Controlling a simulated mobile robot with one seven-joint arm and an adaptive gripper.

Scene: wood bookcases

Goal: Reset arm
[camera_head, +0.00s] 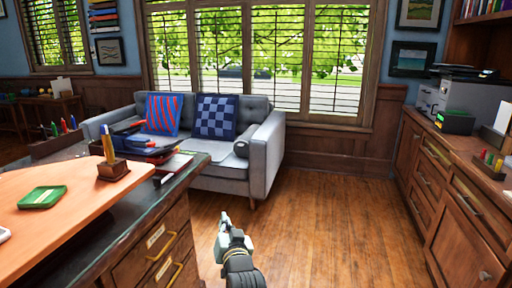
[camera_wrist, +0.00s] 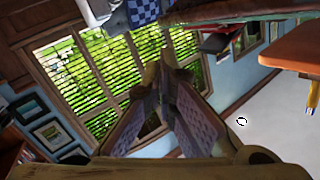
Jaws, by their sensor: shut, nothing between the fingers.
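My gripper (camera_head: 226,222) is low in the middle of the head view, over the wood floor and to the right of the desk drawers. It is shut and empty. In the wrist view my gripper (camera_wrist: 162,68) has its two fingers meeting at the tips, with nothing between them. The wrist view is turned over, with the windows, wall and ceiling showing behind the fingers. The gripper touches nothing that I can see.
A desk (camera_head: 90,190) with a green tray (camera_head: 42,197) and a pen holder (camera_head: 112,168) stands at the left. A grey sofa (camera_head: 262,150) is behind. Wood cabinets (camera_head: 440,190) line the right side. The floor (camera_head: 330,220) between is clear.

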